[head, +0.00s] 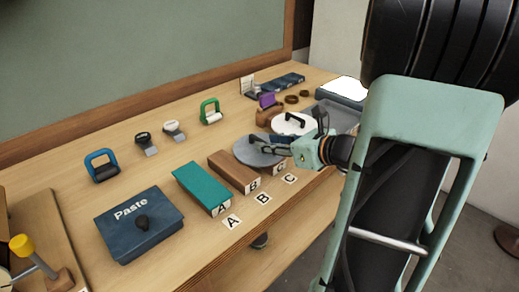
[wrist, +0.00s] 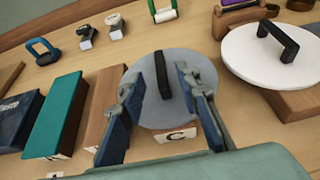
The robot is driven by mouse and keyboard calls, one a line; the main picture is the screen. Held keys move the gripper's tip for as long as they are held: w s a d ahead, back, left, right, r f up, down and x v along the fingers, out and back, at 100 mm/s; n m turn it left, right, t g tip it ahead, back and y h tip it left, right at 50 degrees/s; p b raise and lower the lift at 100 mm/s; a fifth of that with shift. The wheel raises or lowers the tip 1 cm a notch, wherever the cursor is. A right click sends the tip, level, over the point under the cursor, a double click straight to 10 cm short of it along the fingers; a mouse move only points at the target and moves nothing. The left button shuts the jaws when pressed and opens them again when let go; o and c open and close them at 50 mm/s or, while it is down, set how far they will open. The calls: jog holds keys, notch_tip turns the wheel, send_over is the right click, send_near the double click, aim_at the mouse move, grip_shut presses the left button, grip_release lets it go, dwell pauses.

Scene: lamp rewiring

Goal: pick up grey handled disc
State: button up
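The grey disc (head: 246,154) with a dark bar handle appears to sit on the block labelled C. In the wrist view, the grey disc (wrist: 205,66) lies ahead of my gripper, with its black handle (wrist: 162,75) upright in the middle. My gripper (wrist: 158,80) is open, with one finger on each side of the handle and gaps between. In the head view my gripper (head: 268,146) is low over the disc, and its fingers hide part of the handle.
A white disc with a black handle (wrist: 275,52) stands close on the right. A brown block B (head: 232,170), teal block A (head: 202,188) and blue Paste box (head: 140,224) stand to the left. Blue (head: 101,165) and green (head: 210,111) handled pieces stand behind.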

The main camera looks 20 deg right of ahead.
aim_at(260, 139)
jog(key=x, duration=0.5)
jog(key=shift+r+b, duration=0.15)
jog(key=shift+b, duration=0.15)
jog(key=shift+d, duration=0.1)
grip_shut()
